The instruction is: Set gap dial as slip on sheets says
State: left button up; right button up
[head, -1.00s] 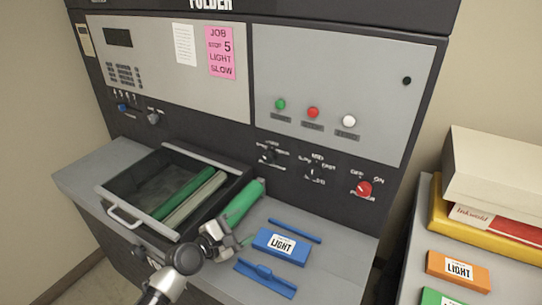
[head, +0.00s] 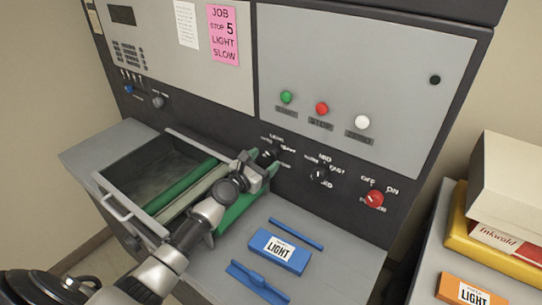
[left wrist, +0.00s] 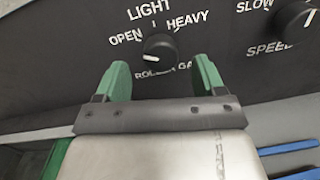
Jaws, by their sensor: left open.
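The pink slip (head: 223,35) on the panel reads JOB, STOP 5, LIGHT, SLOW. The roller gap dial (left wrist: 160,48) is a black knob with OPEN, LIGHT and HEAVY printed around it. Its white mark points to the lower left, on the OPEN side and away from LIGHT. In the head view the dial (head: 268,154) is partly hidden by my gripper. My left gripper (head: 261,166) is open and empty just in front of the dial. In the left wrist view its green fingers (left wrist: 160,78) stand either side, below the knob, apparently not touching it.
The speed dial (head: 320,174) and red power knob (head: 374,198) are to the right. An open tray with green rollers (head: 104,189) lies below the arm. A blue LIGHT box (head: 279,250) and blue bars sit on the shelf. Boxes (head: 508,170) stand far right.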

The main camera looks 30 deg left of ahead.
aim_at(270, 156)
pick_arm(q)
jog(key=w, duration=0.3)
jog(key=shift+w+d+f+b, duration=0.15)
jog(key=shift+w+d+b, duration=0.15)
jog(key=shift+w, duration=0.1)
jog(key=shift+c, duration=1)
jog(key=c, duration=0.5)
jog(key=shift+c, duration=1.2)
pick_arm(e)
jog(key=shift+w+a+f, duration=0.1)
jog(key=shift+w+f, duration=0.1)
jog(key=shift+w, duration=0.25)
jog(key=shift+w+a+f, duration=0.1)
jog(key=shift+w+f, duration=0.1)
jog(key=shift+w, duration=0.25)
